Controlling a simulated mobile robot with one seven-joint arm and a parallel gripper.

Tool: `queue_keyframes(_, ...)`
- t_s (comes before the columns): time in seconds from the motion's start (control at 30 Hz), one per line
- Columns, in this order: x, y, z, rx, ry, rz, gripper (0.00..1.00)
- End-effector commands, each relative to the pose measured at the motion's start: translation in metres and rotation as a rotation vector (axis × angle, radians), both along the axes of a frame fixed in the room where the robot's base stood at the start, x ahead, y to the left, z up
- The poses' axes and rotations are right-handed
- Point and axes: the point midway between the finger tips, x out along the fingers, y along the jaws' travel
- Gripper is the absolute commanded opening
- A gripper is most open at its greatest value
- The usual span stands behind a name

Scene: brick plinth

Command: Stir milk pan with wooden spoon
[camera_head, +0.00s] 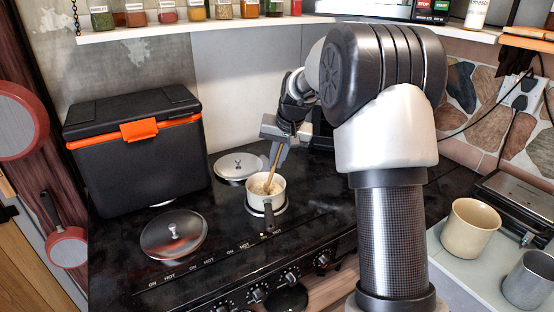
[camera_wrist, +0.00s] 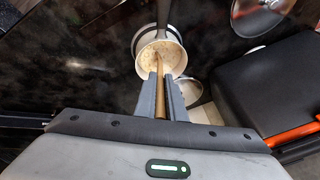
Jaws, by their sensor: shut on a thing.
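A small white milk pan (camera_head: 258,198) with a dark handle stands on the black stove top in the head view. Its pale contents show in the wrist view, where the pan (camera_wrist: 142,62) lies just beyond my fingertips. My gripper (camera_head: 281,148) is above the pan and shut on a wooden spoon (camera_head: 274,166). The spoon (camera_wrist: 160,101) runs between the two fingers in the wrist view, and its lower end is inside the pan. The spoon's tip is hidden in the contents. In the head view the spoon is tilted.
A black box (camera_head: 136,150) with an orange latch stands left of the pan. Round metal lids (camera_head: 172,236) lie on the stove, one in front and one (camera_head: 240,165) behind. A beige cup (camera_head: 469,228) and grey mug (camera_head: 529,279) stand at right. A spice shelf (camera_head: 200,27) runs above.

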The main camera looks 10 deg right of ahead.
Motion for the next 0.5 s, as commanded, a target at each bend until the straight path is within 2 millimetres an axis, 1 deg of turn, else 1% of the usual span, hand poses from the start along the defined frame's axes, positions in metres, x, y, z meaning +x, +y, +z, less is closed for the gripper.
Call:
queue_keyframes(0.33,0.002,0.000,0.001,-0.001,-0.001,-0.001,0.00)
queue_keyframes(0.5,0.002,0.000,0.012,0.000,-0.002,0.000,0.00)
